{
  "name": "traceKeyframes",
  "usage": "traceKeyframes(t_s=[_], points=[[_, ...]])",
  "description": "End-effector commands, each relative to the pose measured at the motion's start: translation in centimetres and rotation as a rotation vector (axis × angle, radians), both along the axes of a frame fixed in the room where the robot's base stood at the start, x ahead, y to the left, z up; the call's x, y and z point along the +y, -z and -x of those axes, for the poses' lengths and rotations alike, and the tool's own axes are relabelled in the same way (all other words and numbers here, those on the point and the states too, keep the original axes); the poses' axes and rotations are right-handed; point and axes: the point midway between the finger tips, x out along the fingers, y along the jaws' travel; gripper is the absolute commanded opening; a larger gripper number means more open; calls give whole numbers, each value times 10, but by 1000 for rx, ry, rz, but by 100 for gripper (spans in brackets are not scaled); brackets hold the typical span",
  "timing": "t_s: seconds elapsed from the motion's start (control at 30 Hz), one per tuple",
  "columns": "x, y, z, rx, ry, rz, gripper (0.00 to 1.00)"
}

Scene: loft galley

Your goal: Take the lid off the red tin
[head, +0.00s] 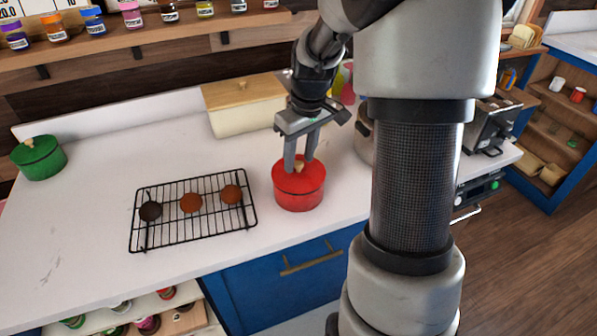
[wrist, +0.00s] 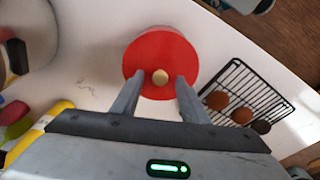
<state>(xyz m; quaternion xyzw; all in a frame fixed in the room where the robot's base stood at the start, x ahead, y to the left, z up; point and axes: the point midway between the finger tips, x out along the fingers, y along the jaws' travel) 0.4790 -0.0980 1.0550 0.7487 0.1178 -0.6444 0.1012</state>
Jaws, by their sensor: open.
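The red tin (head: 299,195) stands upright on the white counter, right of the wire rack. Its red lid (head: 286,176) is on it, with a small light-coloured knob on top. In the wrist view the lid (wrist: 160,52) shows from above, with the knob (wrist: 160,77) near its front part. My gripper (head: 301,166) is open and points down over the lid, its fingers on either side of the knob. In the wrist view the fingers (wrist: 160,90) are apart, with a gap to the knob on both sides. I cannot tell whether the fingertips touch the lid.
A black wire rack (head: 173,232) with three round brown items lies left of the tin. A cream box with a wooden lid (head: 248,115) stands behind. A green tin (head: 38,160) is at far left. A metal pot (head: 364,140) stands close on the right.

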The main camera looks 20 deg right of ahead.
Motion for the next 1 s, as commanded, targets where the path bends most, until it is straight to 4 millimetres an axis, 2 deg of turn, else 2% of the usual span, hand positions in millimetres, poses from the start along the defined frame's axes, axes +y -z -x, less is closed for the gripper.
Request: traceKeyframes(t_s=[0.27,0.53,0.83,1.0], points=[[1,6,-1,0,-1,0,40],[0,5,-1,0,-1,0,0],[0,0,-1,-1,-1,1,0],[0,-27,-2,-6,0,2,0]])
